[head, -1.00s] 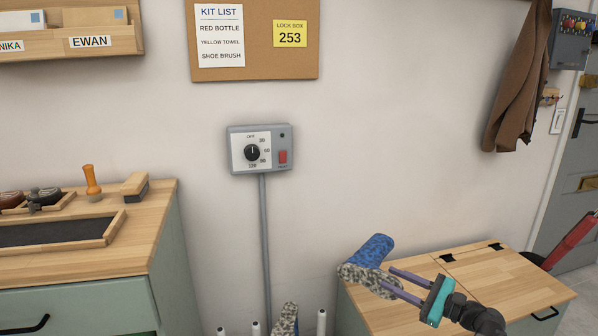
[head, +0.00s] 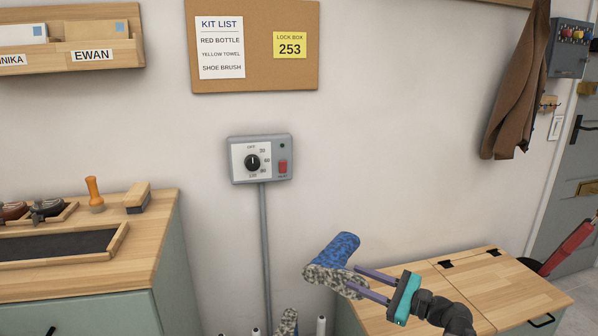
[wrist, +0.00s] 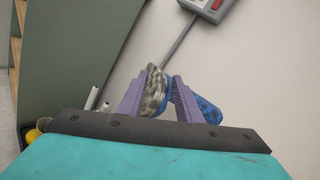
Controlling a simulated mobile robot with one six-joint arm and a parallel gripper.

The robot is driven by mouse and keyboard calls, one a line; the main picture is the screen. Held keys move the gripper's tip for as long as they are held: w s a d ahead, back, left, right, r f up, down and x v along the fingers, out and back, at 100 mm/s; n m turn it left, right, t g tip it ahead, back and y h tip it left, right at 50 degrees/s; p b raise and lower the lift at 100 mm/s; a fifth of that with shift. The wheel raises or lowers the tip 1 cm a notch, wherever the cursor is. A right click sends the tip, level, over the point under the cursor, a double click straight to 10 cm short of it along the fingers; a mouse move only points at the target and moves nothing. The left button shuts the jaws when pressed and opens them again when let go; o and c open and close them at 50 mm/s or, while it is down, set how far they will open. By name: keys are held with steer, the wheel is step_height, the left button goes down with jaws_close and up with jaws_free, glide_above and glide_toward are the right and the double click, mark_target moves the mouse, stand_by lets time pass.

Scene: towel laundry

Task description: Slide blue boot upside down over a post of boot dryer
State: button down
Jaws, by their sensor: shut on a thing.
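The blue boot (head: 338,249) has a speckled grey sole and is held in the air by my gripper (head: 354,282). The boot is tilted, its blue shaft pointing up and right and its sole facing down and left. The purple fingers are shut on the foot part, also seen in the wrist view (wrist: 160,92). White dryer posts (head: 321,326) show at the bottom edge of the head view, below the boot. Another speckled-soled boot (head: 288,321) stands among them, sole up. The dryer's base is out of view.
A wall timer (head: 260,159) with a dial and red switch hangs above a vertical conduit. A wooden-topped bench (head: 490,290) is at the right. A green cabinet (head: 165,270) with brushes on top is at the left.

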step_height(320, 180, up, 13)
steer(key=p, duration=1.9)
steer(key=shift+r, duration=0.15)
